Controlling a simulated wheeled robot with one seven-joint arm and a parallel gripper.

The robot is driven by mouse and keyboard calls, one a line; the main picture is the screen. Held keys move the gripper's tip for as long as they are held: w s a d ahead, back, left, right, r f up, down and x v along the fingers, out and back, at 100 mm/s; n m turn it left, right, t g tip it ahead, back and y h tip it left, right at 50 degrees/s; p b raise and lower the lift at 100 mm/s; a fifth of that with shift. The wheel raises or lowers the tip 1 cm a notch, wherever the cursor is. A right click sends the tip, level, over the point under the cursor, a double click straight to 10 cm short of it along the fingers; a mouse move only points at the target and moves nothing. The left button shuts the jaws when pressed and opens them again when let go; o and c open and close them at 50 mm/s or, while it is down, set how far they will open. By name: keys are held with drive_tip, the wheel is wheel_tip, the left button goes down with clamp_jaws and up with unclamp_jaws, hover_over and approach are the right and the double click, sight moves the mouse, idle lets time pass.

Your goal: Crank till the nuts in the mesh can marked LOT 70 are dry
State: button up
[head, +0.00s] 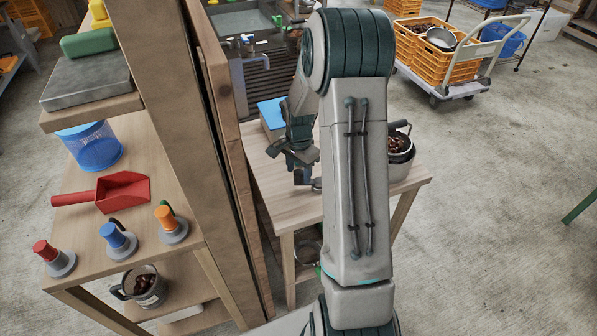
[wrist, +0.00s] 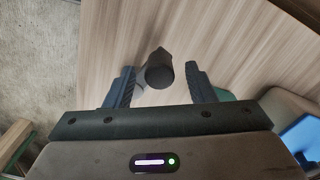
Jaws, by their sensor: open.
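My gripper (head: 301,174) is open above the wooden table, partly behind my own arm in the head view. In the wrist view its fingers (wrist: 160,86) stand on either side of a dark cylindrical knob (wrist: 158,69), which looks like a crank grip. A gap shows on each side of the knob. What the knob is fixed to cannot be made out. A metal pot (head: 402,168) with brown nuts stands on the table to the right, partly hidden by my arm. A blue mesh can (head: 97,150) stands on the left shelf. No LOT 70 marking is readable.
A wooden post and panel (head: 215,110) rise close left of my gripper. A blue-topped box (head: 271,112) sits behind it. The left shelf holds a red scoop (head: 120,190) and several coloured-handled tools. A trolley with orange crates (head: 447,67) stands on open floor at right.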

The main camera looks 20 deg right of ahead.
drive_tip(key=shift+f, duration=0.7)
clamp_jaws()
drive_tip(key=shift+w, duration=0.1)
